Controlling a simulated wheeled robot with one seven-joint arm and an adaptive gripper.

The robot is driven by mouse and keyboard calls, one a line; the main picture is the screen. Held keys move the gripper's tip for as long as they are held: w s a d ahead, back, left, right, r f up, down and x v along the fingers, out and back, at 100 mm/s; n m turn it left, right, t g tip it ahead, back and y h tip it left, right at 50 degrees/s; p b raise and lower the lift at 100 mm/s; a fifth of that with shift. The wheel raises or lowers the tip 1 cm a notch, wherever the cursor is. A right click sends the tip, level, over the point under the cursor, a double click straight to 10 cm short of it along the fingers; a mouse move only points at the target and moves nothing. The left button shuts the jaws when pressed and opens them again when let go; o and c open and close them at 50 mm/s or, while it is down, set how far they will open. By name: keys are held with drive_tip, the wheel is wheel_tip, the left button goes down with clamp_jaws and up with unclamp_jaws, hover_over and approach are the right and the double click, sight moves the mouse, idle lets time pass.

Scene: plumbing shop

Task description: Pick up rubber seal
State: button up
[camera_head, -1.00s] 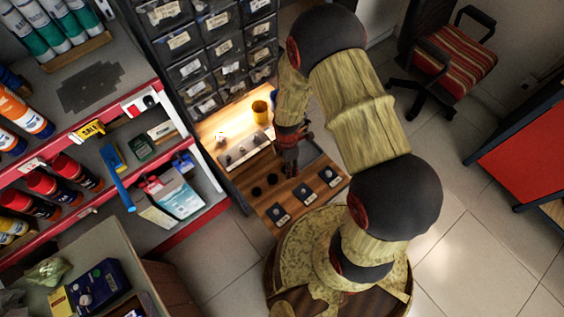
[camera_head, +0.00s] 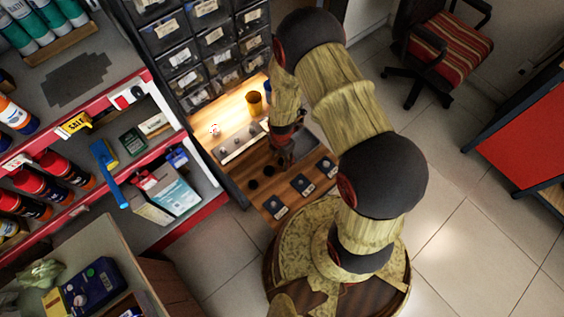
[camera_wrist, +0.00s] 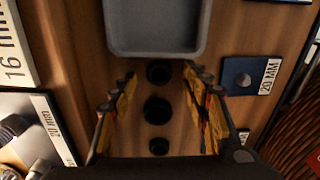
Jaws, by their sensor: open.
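Three round black pieces, which look like rubber seals, lie in a row on the wooden counter in the wrist view: a far one (camera_wrist: 158,72), a larger middle one (camera_wrist: 157,110) and a near one (camera_wrist: 158,146). Two dark rounds also show in the head view (camera_head: 268,171). My gripper (camera_wrist: 159,84) is open and empty, its yellow-and-black fingers spread left and right of the row. It hangs over the counter in the head view (camera_head: 287,158). I cannot tell its height above the seals.
A grey tray (camera_wrist: 155,51) lies just beyond the far seal. A blue plate marked 20 MM (camera_wrist: 236,77) is at right; a light plate with fittings (camera_wrist: 45,112) is at left.

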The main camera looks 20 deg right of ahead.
drive_tip(key=shift+f, duration=0.4)
drive_tip(key=shift+r, duration=0.1)
drive_tip(key=shift+c, duration=1.1)
drive_tip(key=c, duration=0.6)
